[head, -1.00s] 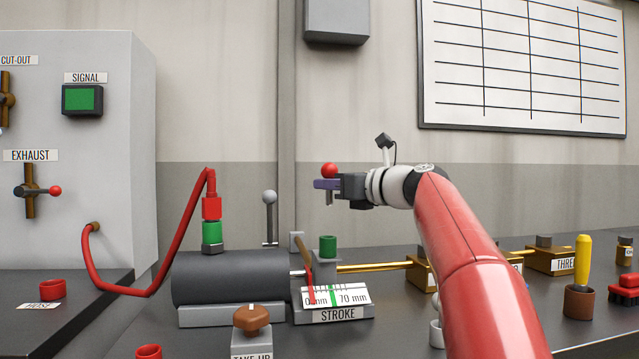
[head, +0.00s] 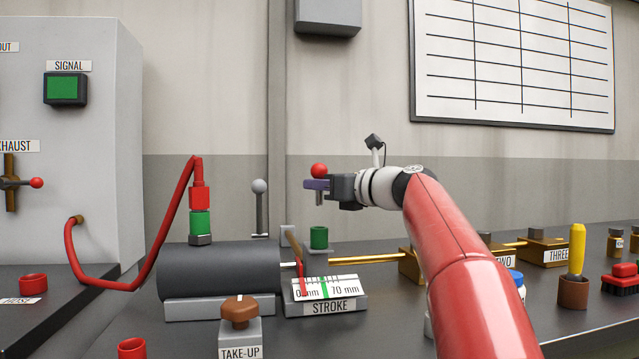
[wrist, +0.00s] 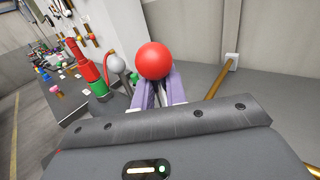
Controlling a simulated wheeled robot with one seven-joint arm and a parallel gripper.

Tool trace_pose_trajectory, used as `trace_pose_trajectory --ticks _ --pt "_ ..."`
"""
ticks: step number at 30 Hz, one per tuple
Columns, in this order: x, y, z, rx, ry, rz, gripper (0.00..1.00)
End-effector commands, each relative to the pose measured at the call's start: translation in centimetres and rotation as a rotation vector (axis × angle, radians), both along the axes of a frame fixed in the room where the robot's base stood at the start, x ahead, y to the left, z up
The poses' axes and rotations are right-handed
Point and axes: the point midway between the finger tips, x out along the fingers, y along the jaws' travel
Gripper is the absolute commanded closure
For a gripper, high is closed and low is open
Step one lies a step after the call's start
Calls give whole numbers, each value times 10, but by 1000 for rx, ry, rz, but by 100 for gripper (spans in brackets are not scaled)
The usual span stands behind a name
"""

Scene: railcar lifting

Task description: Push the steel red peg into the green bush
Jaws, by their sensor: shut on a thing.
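The steel peg with a red ball top (head: 319,171) is held upright in my gripper (head: 318,184), its grey shank sticking out below the fingers. In the wrist view the red ball (wrist: 154,60) sits between the two purple fingers. The green bush (head: 319,238) stands on a grey block behind the STROKE gauge. The peg is above the bush, roughly in line with it in the head view, with a clear gap between them. The bush is hidden in the wrist view.
A grey-knobbed lever (head: 259,190) stands left of the bush. The dark cylinder (head: 220,269) with a red hose (head: 175,212) lies further left. The STROKE gauge (head: 326,289) with a red pointer is in front. A brass rod (head: 365,259) runs right.

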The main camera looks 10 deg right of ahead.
Motion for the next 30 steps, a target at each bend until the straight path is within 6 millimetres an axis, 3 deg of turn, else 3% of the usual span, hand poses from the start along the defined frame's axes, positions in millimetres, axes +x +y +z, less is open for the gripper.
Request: trace_pose_trajectory --ticks 9,30 --pt "0 0 -31 -1 -1 -1 100" --pt "0 0 -33 1 -1 -1 100"
